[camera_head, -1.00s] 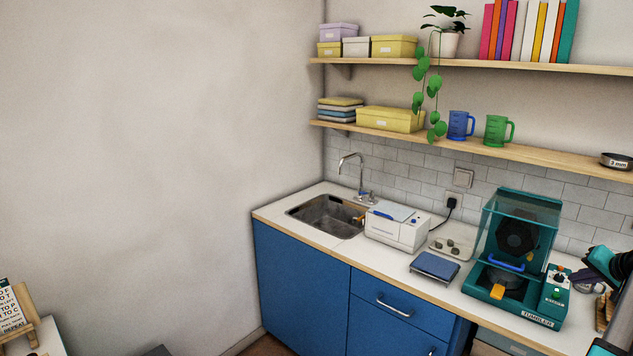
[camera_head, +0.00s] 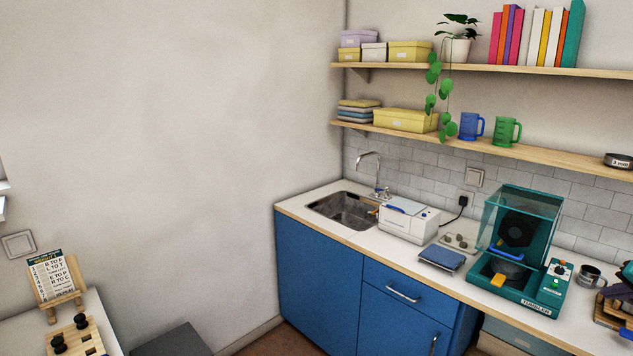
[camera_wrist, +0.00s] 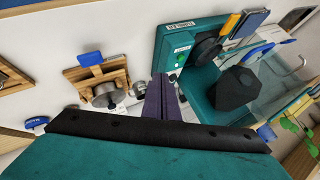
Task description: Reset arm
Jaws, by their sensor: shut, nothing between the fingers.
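My gripper (camera_wrist: 163,100) shows in the wrist view as dark purple fingers pressed together, shut and empty, in front of a black bar and my teal wrist. Beyond the fingertips lies the counter with the teal tumbler machine (camera_wrist: 190,45) to the right and a wooden rack (camera_wrist: 97,75) with metal parts to the left.
On the counter are a sink (camera_head: 345,210), a white printer-like box (camera_head: 408,222), a blue scale (camera_head: 441,258) and a metal mug (camera_head: 591,276). Shelves hang above. A small table (camera_head: 105,335) with a card stand (camera_head: 55,280) is at left. The wall between is bare.

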